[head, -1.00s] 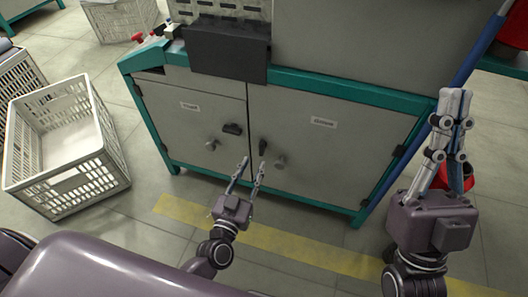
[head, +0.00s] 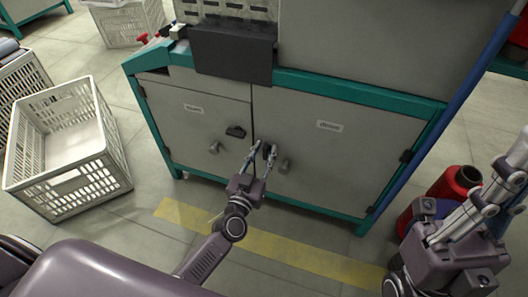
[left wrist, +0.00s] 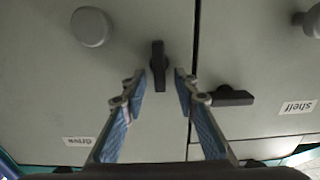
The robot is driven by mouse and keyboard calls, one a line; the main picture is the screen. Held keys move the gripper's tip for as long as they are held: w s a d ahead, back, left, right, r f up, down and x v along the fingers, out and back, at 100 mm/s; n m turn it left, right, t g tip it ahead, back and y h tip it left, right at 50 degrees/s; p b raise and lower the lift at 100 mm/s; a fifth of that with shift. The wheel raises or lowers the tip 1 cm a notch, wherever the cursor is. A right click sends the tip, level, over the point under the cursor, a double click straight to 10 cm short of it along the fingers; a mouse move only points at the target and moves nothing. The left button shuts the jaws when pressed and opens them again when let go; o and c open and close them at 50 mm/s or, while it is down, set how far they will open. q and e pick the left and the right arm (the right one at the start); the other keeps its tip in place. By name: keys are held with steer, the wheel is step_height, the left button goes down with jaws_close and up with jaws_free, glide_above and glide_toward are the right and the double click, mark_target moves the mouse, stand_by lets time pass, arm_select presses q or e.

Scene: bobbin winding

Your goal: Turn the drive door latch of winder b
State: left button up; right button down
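The drive door (head: 345,160) is the right-hand grey door in the head view; its label reads "drive" upside down in the left wrist view. Its dark latch (head: 266,151) sits near the seam between the doors. In the left wrist view the latch (left wrist: 158,65) stands upright in the picture. My left gripper (head: 262,157) is open, its fingertips (left wrist: 158,84) on either side of the latch with gaps showing; depth is hard to tell. My right gripper (head: 506,178) is at the right edge, away from the cabinet, partly cut off. No winder letter is readable.
The shelf door (head: 190,120) has its own dark latch (head: 235,131), lying sideways in the left wrist view. A round knob (head: 285,166) is beside the drive latch. A white crate (head: 65,150) stands left; a red container (head: 455,186) stands right. Floor before the cabinet is clear.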

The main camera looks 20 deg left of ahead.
arm_select(q)
steer(key=shift+c, duration=0.6)
jaws_close()
